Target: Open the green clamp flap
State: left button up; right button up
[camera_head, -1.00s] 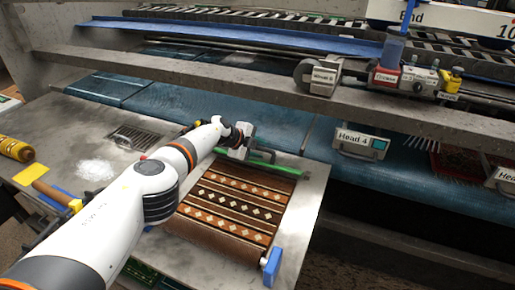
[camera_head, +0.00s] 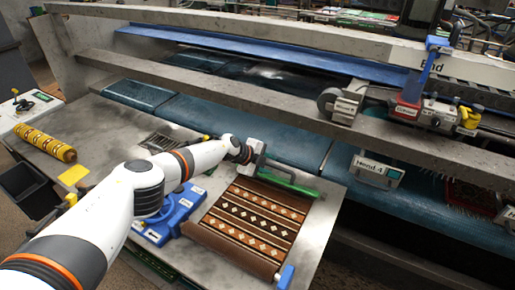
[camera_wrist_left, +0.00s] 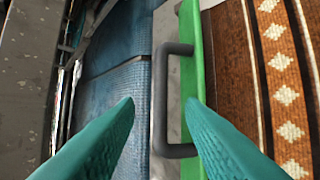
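The green clamp flap (camera_head: 288,185) is a long green bar lying across the far end of the patterned rug (camera_head: 250,220). In the left wrist view the flap (camera_wrist_left: 195,60) runs up the picture, with a dark grey U-shaped handle (camera_wrist_left: 160,100) on its left side. My left gripper (camera_head: 252,155) is at the flap's left part. In the wrist view its two teal fingers (camera_wrist_left: 162,105) are apart, with the handle showing between them. I cannot tell whether either finger touches the handle. My right gripper is in neither view.
A blue device (camera_head: 180,212) sits left of the rug, close to my left arm. A yellow roll (camera_head: 45,143) lies on the metal table's left side. The machine's grey beam (camera_head: 230,82) and blue belt (camera_head: 225,120) lie beyond the flap. A small blue clip (camera_head: 286,277) is at the rug's near corner.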

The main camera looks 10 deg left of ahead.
pick_arm(q)
jog(key=shift+p+v, duration=0.95)
jog(key=shift+v, duration=1.65)
